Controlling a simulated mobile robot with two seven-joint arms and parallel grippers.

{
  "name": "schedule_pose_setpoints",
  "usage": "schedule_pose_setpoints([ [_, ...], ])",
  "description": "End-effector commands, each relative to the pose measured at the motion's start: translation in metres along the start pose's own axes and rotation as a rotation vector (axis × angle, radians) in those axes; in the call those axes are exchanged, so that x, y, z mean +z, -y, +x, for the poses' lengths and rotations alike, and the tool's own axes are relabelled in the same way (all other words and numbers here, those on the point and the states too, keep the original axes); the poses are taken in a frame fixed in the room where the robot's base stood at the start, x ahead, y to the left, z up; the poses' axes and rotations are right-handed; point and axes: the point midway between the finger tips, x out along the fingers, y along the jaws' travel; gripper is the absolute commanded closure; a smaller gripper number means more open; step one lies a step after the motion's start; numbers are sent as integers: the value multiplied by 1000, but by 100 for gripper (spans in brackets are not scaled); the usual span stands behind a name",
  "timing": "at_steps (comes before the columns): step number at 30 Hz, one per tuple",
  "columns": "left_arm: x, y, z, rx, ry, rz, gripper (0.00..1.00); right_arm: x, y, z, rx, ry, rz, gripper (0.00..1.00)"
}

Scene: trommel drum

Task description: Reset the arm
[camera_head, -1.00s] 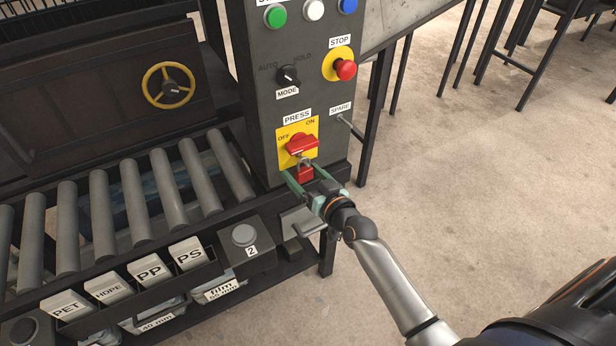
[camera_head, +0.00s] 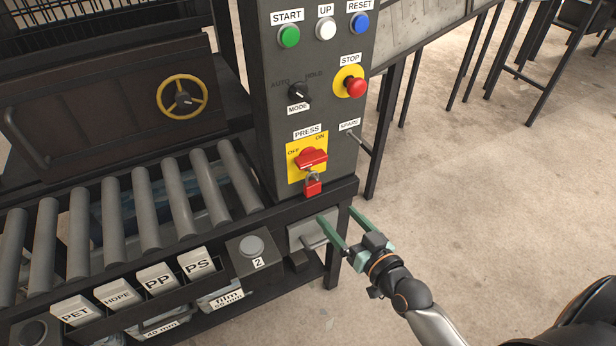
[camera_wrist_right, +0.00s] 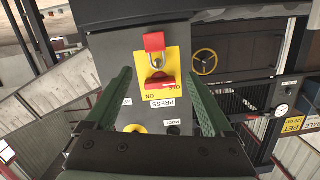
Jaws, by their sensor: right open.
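My right gripper (camera_head: 345,232) is open and empty, with its two green fingers apart, in front of and below the control panel. The right wrist view shows the fingers (camera_wrist_right: 160,98) spread with the panel beyond them. A red padlock (camera_head: 313,187) hangs below the red PRESS switch handle (camera_head: 311,158) on its yellow plate. The padlock also shows in the right wrist view (camera_wrist_right: 154,42), apart from the fingers. My left gripper is not in view.
The grey control panel (camera_head: 275,120) carries START, UP and RESET buttons, a MODE knob (camera_head: 299,92), a red STOP button (camera_head: 356,87) and a SPARE peg (camera_head: 356,138). A roller conveyor (camera_head: 145,210) and labelled bins lie left. The floor (camera_head: 480,190) at right is open.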

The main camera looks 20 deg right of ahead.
Motion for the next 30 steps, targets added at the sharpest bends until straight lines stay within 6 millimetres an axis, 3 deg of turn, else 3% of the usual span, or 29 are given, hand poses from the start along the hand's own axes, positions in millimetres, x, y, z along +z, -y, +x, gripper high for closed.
schedule_pose_setpoints([
  [8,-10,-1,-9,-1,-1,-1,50,8,8,-8,-7,58,-15,13],
  [11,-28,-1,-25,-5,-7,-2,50,33,26,-30,-22,196,-54,13],
  [15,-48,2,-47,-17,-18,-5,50,77,50,-74,-40,417,-124,13],
  [18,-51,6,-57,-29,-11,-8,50,100,60,-102,-45,533,-165,13],
  [21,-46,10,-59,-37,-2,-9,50,113,64,-119,-46,595,-189,13],
  [30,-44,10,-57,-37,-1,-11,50,119,64,-122,-46,609,-198,13],
])
